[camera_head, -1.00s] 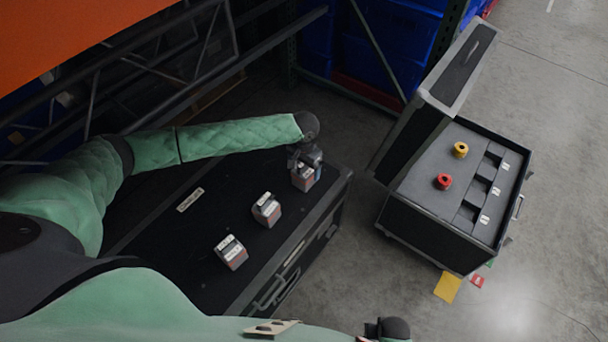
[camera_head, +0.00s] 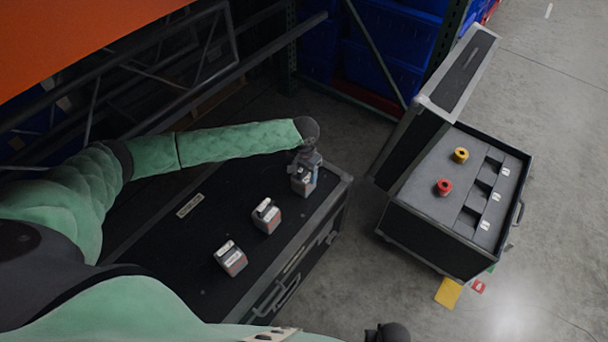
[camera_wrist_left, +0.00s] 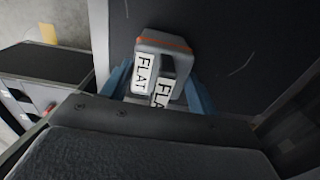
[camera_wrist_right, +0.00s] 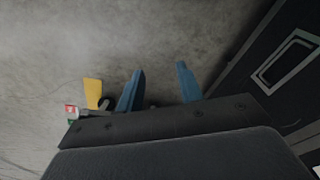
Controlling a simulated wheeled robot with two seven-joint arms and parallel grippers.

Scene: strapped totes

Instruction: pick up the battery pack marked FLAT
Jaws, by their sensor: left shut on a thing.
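The battery pack marked FLAT (camera_wrist_left: 165,42) sits between the blue fingers of my left gripper (camera_wrist_left: 158,95), which is shut on it. Two white FLAT labels face the left wrist camera. In the head view this pack (camera_head: 304,187) is at the far end of the black case lid, under my left gripper (camera_head: 304,172). I cannot tell whether it is clear of the lid. Two similar packs, a middle one (camera_head: 267,216) and a near one (camera_head: 231,258), stand on the lid; their labels are too small to read. My right gripper (camera_wrist_right: 158,88) is open and empty above the floor.
The black case (camera_head: 150,245) bears the packs. An open case (camera_head: 440,240) to the right has a grey foam insert with several slots, a yellow knob (camera_head: 461,155) and a red knob (camera_head: 443,187). Blue bins (camera_head: 385,60) stand on the rack behind. Bare floor separates the cases.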

